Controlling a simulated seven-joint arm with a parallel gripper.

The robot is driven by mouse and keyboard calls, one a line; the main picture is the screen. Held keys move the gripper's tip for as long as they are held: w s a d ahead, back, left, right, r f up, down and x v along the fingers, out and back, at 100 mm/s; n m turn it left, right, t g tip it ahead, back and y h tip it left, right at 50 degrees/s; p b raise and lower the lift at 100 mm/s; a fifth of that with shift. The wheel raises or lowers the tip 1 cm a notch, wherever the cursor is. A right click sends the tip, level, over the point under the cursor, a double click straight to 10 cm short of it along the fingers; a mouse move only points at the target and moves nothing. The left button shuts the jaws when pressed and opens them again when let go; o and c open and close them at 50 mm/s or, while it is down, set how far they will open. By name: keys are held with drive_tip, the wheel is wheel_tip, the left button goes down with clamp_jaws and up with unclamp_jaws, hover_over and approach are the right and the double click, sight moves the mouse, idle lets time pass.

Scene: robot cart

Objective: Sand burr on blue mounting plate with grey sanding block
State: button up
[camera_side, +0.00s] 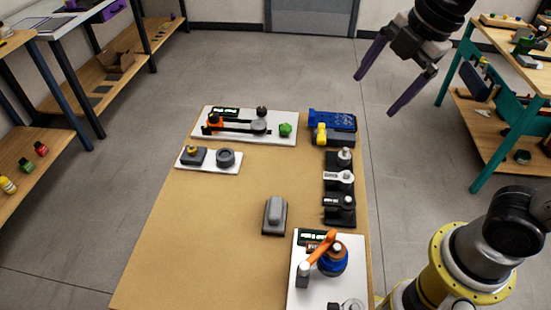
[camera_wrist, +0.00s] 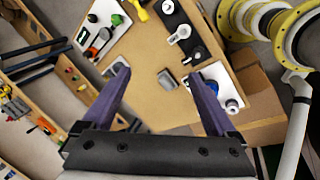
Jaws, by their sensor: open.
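The blue mounting plate (camera_side: 332,120) lies at the back right of the table, with a yellow part (camera_side: 320,133) at its front left. I cannot make out a burr on it. The grey sanding block (camera_side: 275,212) rests on the bare middle of the table, left of the white base with the orange arm. It also shows in the wrist view (camera_wrist: 168,80), beyond and between the fingertips. My gripper (camera_side: 376,96) is open and empty, high up and to the right of the blue plate. Its two purple fingers spread wide in the wrist view (camera_wrist: 157,74).
A white board with a black lever (camera_side: 240,137) and a small white plate with dark knobs (camera_side: 226,158) are at the back left. Black fixtures (camera_side: 339,187) line the right edge. A white base with an orange arm (camera_side: 322,250) is front right. The left tabletop (camera_side: 190,240) is clear.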

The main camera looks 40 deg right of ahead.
drive_tip(key=w+a+f+n+g, duration=0.2)
drive_tip(key=w+a+f+n, duration=0.4)
drive_tip(key=a, duration=0.4)
drive_tip(key=n+g, duration=0.2)
drive_tip(key=n, duration=0.1)
approach(275, 203)
drive_tip(key=shift+h, duration=0.4)
drive_tip(key=f, duration=1)
drive_tip(key=shift+a+f, duration=0.3)
drive_tip(key=shift+f, duration=0.05)
drive_tip(key=shift+c, duration=0.3)
clamp_jaws()
drive_tip(key=shift+c, duration=1.6)
unclamp_jaws()
drive_tip(key=shift+r, duration=0.35)
